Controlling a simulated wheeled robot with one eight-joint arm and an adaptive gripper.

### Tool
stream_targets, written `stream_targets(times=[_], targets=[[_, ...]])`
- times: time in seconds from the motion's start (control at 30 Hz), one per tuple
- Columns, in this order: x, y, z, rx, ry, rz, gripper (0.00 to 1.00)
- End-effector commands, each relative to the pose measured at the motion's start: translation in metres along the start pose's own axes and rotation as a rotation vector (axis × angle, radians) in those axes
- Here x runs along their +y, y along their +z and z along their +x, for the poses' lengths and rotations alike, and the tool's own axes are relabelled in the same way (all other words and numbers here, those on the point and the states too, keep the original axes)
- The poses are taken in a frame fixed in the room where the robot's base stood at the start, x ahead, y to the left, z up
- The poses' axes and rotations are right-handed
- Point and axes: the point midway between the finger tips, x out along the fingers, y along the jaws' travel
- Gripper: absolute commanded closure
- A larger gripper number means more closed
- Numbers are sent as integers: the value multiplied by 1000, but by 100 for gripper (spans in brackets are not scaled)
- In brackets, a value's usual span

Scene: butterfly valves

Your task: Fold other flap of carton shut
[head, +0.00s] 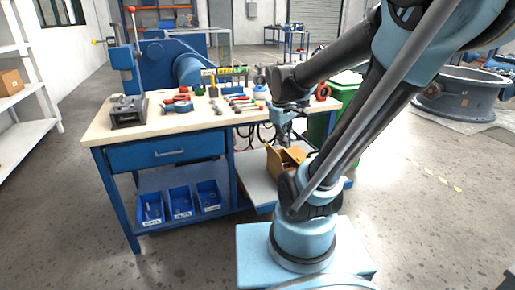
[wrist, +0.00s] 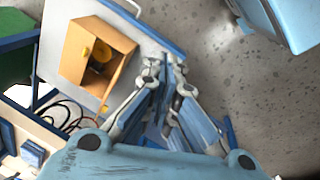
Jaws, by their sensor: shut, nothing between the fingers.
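The carton (head: 283,161) is a small tan-brown box on the low platform at the right of the workbench, partly hidden behind my arm. In the wrist view the carton (wrist: 73,52) shows at upper left with an opening, and a dark and yellow round item (wrist: 101,58) inside. A lighter tan panel (wrist: 122,76) stands along the side of the opening nearest my gripper. Which flaps are folded is hard to tell. My gripper (wrist: 164,68) is shut and empty, beside the carton and apart from it in the picture. In the head view my gripper (head: 284,135) hangs just above the carton.
The workbench (head: 150,127) holds a vise (head: 128,111) and several hand tools. Blue bins (head: 180,202) stand on its lower shelf. A green bin (head: 346,98) stands behind my arm. Dark cables (wrist: 65,112) hang near the carton.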

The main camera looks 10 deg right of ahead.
Motion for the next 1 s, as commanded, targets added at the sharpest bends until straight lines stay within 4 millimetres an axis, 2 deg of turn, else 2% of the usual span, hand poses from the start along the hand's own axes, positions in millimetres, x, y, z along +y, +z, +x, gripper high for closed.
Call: stream_targets(times=[0.03,0.47,0.77,1.0], targets=[[4,-11,-1,-8,6,-42,100],[31,-99,6,-94,59,-417,100],[38,-166,26,-161,90,-674,100],[35,-219,52,-220,110,-875,100]])
